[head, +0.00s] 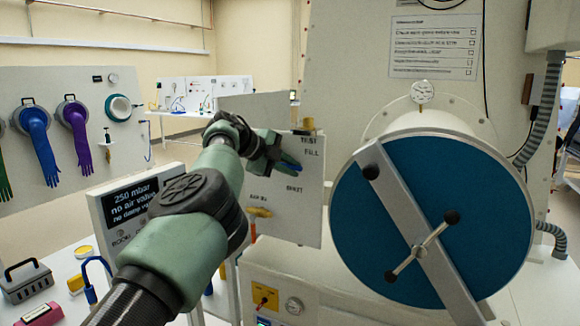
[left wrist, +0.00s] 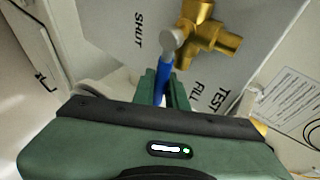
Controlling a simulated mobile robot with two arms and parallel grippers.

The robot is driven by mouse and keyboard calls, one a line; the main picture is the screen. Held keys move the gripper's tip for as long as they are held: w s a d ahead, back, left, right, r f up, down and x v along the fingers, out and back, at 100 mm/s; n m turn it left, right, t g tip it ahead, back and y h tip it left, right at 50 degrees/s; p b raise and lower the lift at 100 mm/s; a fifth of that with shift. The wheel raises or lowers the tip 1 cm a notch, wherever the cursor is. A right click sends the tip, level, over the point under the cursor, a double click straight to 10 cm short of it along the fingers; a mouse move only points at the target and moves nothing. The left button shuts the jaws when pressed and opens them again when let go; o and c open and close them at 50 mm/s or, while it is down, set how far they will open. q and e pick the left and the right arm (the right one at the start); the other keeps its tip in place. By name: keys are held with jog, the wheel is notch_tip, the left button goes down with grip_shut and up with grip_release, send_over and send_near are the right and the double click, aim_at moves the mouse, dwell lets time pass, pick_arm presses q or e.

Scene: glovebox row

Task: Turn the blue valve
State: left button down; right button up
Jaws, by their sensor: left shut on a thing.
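The blue valve's lever (head: 291,166) shows at my left gripper, on the upright white panel (head: 309,218). In the left wrist view the blue lever (left wrist: 161,84) runs from a grey pivot on a brass valve body (left wrist: 205,38) down between my fingers. My left gripper (head: 276,157) is shut on this lever; its green fingers (left wrist: 163,92) are on either side of it. The lever lies between the word SHUT on one side and TEST and FILL on the other. The fingers hide part of the lever. My right gripper is not in view.
A brass valve with an orange lever (head: 254,229) is lower on the same panel. A large round blue door (head: 450,190) with a grey crossbar stands close to the right. A sign (head: 137,210) stands left of my arm. Tools lie on the bench at the lower left.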

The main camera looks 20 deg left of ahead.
pick_arm(q)
jog(key=shift+d+r, duration=0.1)
jog(key=shift+h, duration=0.4)
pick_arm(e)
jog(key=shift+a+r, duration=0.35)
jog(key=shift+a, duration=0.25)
pick_arm(q)
jog(key=c, duration=1.4)
grip_release()
jog(key=shift+c, duration=0.2)
jog(key=shift+d, duration=0.1)
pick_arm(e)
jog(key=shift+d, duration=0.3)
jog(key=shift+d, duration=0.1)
